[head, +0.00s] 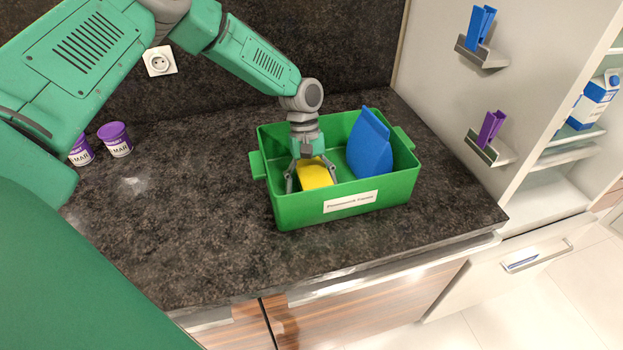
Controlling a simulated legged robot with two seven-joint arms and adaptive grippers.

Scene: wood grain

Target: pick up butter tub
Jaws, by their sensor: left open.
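A yellow tub (316,175), which looks like the butter tub, lies inside the green crate (290,211), in its left half. My left gripper (308,183) reaches down into the crate from above. Its fingers are open, one on the left side of the yellow tub and one toward its right. I cannot tell whether they touch it. The tub's lower part is hidden by the crate's front wall. My right gripper is not in view.
A blue bag-shaped item (369,148) stands in the crate's right half, close to the tub. Two purple-lidded cups (116,140) stand at the counter's left. The dark counter (200,220) is clear in front. Wall holders (482,52) and a shelf with a carton (595,100) are at right.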

